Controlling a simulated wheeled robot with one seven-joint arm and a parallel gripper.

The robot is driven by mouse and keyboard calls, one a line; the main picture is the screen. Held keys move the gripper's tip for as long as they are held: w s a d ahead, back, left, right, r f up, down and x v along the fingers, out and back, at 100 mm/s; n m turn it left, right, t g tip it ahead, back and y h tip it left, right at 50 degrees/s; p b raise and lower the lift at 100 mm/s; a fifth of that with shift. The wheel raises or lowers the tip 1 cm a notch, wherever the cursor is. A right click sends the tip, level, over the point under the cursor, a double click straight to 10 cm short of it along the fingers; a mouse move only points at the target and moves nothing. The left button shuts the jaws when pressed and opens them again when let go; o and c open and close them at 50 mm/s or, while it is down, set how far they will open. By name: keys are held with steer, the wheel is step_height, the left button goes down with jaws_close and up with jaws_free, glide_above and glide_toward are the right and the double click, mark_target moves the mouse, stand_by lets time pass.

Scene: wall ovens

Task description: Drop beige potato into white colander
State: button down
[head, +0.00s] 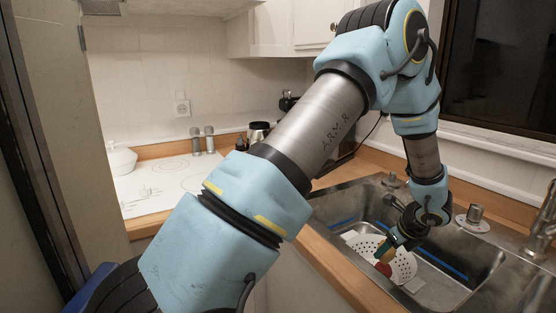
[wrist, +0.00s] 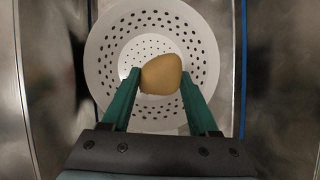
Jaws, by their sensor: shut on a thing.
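The beige potato (wrist: 161,73) is held between the two green fingers of my gripper (wrist: 160,80), seen in the wrist view. The white colander (wrist: 103,50), round and full of holes, lies beneath the potato, which appears over its middle. In the head view, my gripper (head: 390,250) points down over the colander (head: 405,265) inside the sink. The potato is small and partly hidden by the fingers there. The height between potato and colander bottom is hard to tell.
The metal sink (head: 455,258) surrounds the colander, with blue strips along its sides. A faucet (head: 545,225) stands at the right. A small red patch (head: 383,269) shows below my gripper.

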steer(key=shift+f+b, duration=0.3)
steer(key=shift+f, duration=0.5)
steer(key=shift+c, duration=0.4)
jaws_free()
steer(key=a+b+v, duration=0.1)
steer(key=v, duration=0.9)
steer(key=shift+d+r+b, duration=0.35)
steer(key=shift+d+r, duration=0.05)
steer(key=shift+d, duration=0.15)
steer(key=shift+s, duration=0.15)
